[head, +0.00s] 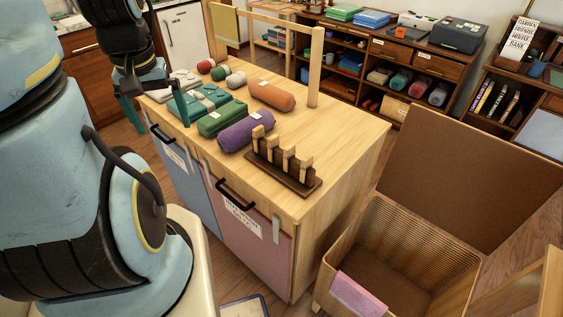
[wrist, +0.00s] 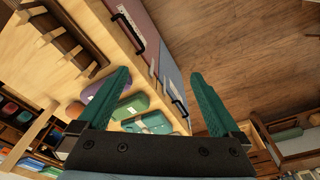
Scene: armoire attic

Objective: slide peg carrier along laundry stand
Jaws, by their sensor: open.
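The peg carrier (head: 285,175) is a dark brown wooden rack with several pale pegs standing in it. It sits near the front right edge of the laundry stand (head: 350,140), a pale wooden cabinet with a blue and a pink front. In the wrist view the carrier (wrist: 70,38) shows at the upper left, away from my fingers. My gripper (head: 153,108) is open, at the stand's left end, well left of the carrier. In the wrist view the gap between the green fingers (wrist: 160,75) is empty, over the stand's front edge.
A purple roll (head: 247,130), an orange roll (head: 272,95) and green bundles (head: 222,118) lie on the top left of the carrier. A wooden post (head: 315,70) rises at the back. An open woven hamper (head: 405,245) stands at the right. Black handles (head: 235,194) jut from the front.

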